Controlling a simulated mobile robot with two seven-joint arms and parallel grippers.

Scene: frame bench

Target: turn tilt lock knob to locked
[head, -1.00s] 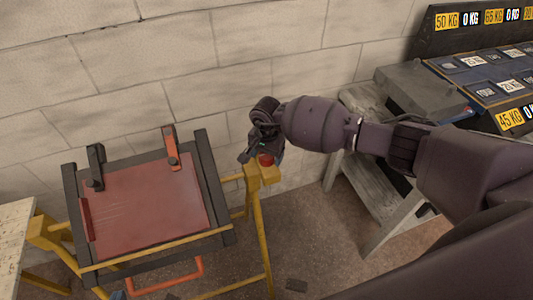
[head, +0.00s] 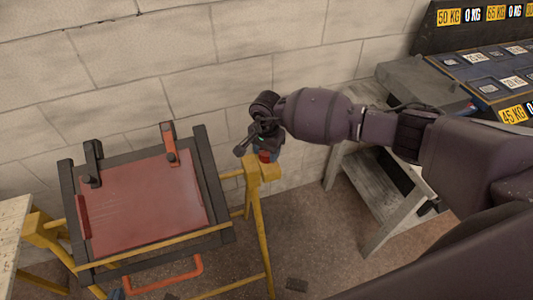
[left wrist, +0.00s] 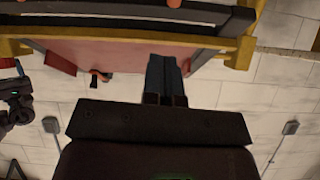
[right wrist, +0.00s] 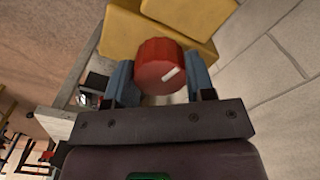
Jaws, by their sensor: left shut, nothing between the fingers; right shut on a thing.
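The red tilt lock knob (right wrist: 157,64) has a white mark on its face and sits at a yellow block (right wrist: 140,30) of the frame stand. In the right wrist view my right gripper (right wrist: 162,82) has its blue fingers on either side of the knob and is shut on it. In the head view the knob (head: 264,156) is partly hidden by my right gripper (head: 262,150). My left gripper (left wrist: 166,75) is shut and empty, in front of the reddish panel's underside. Only its blue tip (head: 117,294) shows at the bottom of the head view.
The tilting frame holds a reddish panel (head: 145,205) with two clamps and an orange handle (head: 168,284). A grey bench (head: 365,170) and a weight rack (head: 480,70) stand right. A pale table (head: 12,235) is left. A brick wall is behind.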

